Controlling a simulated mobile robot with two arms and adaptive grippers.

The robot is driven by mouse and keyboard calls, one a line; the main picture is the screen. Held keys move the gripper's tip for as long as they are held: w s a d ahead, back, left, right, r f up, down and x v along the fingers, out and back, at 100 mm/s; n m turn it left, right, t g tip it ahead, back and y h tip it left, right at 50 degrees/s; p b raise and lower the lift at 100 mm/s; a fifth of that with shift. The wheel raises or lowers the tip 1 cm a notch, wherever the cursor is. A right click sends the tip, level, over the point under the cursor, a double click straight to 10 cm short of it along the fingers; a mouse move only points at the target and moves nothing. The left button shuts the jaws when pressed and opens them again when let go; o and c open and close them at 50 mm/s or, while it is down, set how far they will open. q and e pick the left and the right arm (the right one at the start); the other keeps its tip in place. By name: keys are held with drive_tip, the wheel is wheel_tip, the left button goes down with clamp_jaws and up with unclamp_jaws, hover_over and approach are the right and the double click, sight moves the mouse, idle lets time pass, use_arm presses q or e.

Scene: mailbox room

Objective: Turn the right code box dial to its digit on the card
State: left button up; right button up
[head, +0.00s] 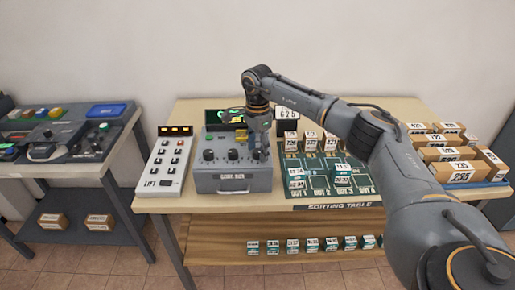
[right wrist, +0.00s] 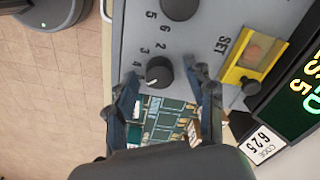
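The grey code box (head: 233,179) stands on the sorting table with three black dials in a row on its top. The right dial (right wrist: 159,71) shows in the right wrist view, with printed digits around it; its exact setting is too small to tell. My right gripper (head: 259,138) is above the right end of the box. In the right wrist view its fingers (right wrist: 165,84) are apart, one on each side of the right dial, with gaps to it. The white code card (right wrist: 262,144) reads 625; it also stands behind the box in the head view (head: 287,113). My left gripper is out of view.
A white lift panel (head: 166,163) stands left of the box. A green sorting mat (head: 318,190) with small boxes lies to the right, and cartons (head: 461,172) sit farther right. A yellow SET part (right wrist: 253,55) and a dark display (right wrist: 290,92) are close to the dial.

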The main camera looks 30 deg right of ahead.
sight(257, 150)
drive_tip(key=shift+r, duration=0.1)
wheel_tip(257, 150, up, 12)
idle(0.5)
idle(0.4)
